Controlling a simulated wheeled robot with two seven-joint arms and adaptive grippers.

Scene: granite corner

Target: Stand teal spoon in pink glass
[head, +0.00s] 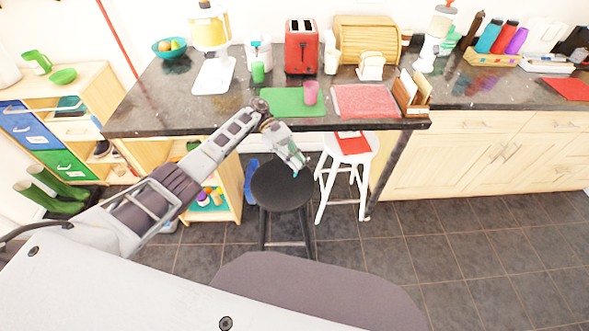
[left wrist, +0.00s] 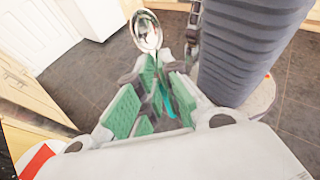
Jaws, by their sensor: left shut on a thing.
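The pink glass (head: 311,92) stands upright on a green mat (head: 285,101) on the dark counter, near its front edge. My left gripper (head: 296,165) hangs in front of the counter edge, pointing down over the black stool, apart from the glass. In the left wrist view, its green-padded fingers (left wrist: 155,105) are shut on the teal spoon, whose teal handle (left wrist: 163,98) shows between them. The spoon's silver bowl (left wrist: 146,31) sticks out past the fingertips. The glass is not visible in the left wrist view. My right gripper is in neither view.
A black stool (head: 282,186) and a white stool (head: 348,150) stand before the counter.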

